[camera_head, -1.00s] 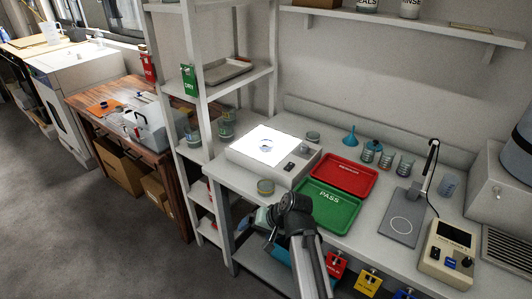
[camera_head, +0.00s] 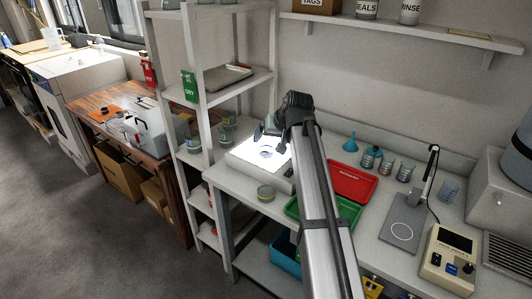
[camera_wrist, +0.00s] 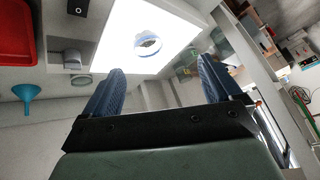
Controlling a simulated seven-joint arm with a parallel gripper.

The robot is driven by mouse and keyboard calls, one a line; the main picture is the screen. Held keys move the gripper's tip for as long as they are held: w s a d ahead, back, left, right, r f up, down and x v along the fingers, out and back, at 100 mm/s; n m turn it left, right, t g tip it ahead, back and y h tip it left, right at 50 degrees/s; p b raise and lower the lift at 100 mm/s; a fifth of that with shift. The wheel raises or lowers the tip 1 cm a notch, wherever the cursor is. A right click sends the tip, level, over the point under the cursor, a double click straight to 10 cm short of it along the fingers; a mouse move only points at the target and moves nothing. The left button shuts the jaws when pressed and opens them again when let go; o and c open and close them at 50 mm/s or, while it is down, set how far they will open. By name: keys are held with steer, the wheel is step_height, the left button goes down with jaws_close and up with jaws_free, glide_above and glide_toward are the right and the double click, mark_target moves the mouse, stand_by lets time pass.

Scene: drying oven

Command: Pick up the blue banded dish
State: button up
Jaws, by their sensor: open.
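A clear round dish with a blue band (camera_wrist: 147,44) lies on the lit white panel of the light box (camera_wrist: 118,38) in the wrist view. In the head view the dish (camera_head: 266,153) is small on the glowing panel (camera_head: 245,151), just below my gripper. My gripper (camera_head: 263,131) is raised above the light box, open and empty. In the wrist view its two blue fingers (camera_wrist: 158,85) are spread apart, with the dish beyond them and nothing between them.
Another dish with a yellowish band (camera_head: 265,193) stands on the bench in front of the light box. A red tray (camera_head: 352,183) and a partly hidden green tray (camera_head: 348,211) lie to the right. A blue funnel (camera_head: 350,143) and several beakers stand behind. A shelf rack (camera_head: 203,120) rises on the left.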

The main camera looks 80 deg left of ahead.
steer(key=a+r+t+h, duration=0.1)
steer(key=a+r+t, duration=0.1)
steer(key=a, duration=0.2)
steer(key=h, duration=0.1)
glide_above(266, 148)
steer(key=d, duration=0.3)
steer(key=shift+t, duration=0.3)
steer(key=f, duration=0.7)
steer(key=shift+w+a+f, duration=0.15)
steer(key=shift+a, duration=0.05)
steer(key=shift+s+x, duration=0.2)
steer(key=shift+x, duration=2.45)
steer(key=shift+c, duration=0.3)
steer(key=c, duration=1.2)
steer(key=shift+r, duration=0.2)
